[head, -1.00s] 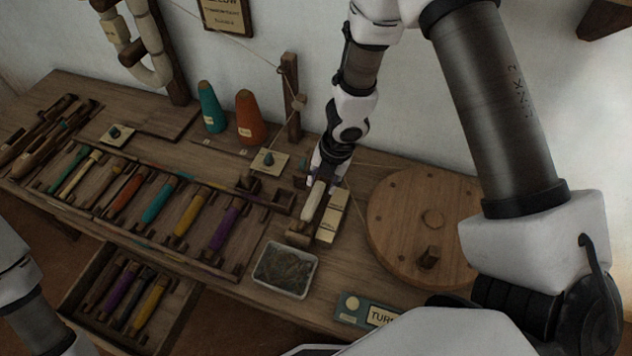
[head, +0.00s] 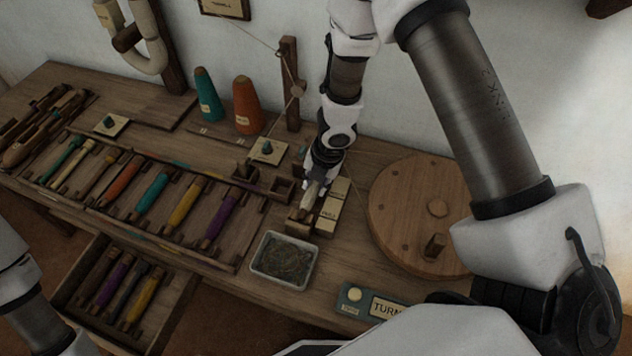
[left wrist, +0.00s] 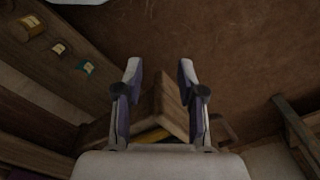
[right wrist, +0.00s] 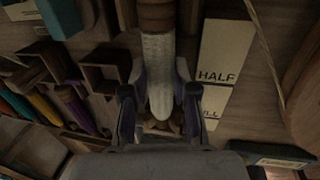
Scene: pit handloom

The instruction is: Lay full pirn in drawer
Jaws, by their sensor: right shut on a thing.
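A cream-white wound pirn (right wrist: 158,75) lies lengthwise between the fingers of my right gripper (right wrist: 158,108), which is shut on it. In the head view the pirn (head: 309,196) is at the winder beside the HALF/FULL gauge, partly hidden by my right gripper (head: 318,186). I cannot tell whether it is clear of the winder's holder. The drawer (head: 180,312) is pulled out below the bench at lower left, holding purple, dark and yellow pirns side by side. In the left wrist view my left gripper (left wrist: 160,92) is open and empty above a wooden corner, likely the drawer.
A rack of coloured pirns (head: 150,195) runs along the bench front. The round wooden wheel (head: 410,215) and the TURN sign (head: 385,306) are at right. Two cones (head: 245,105) stand behind.

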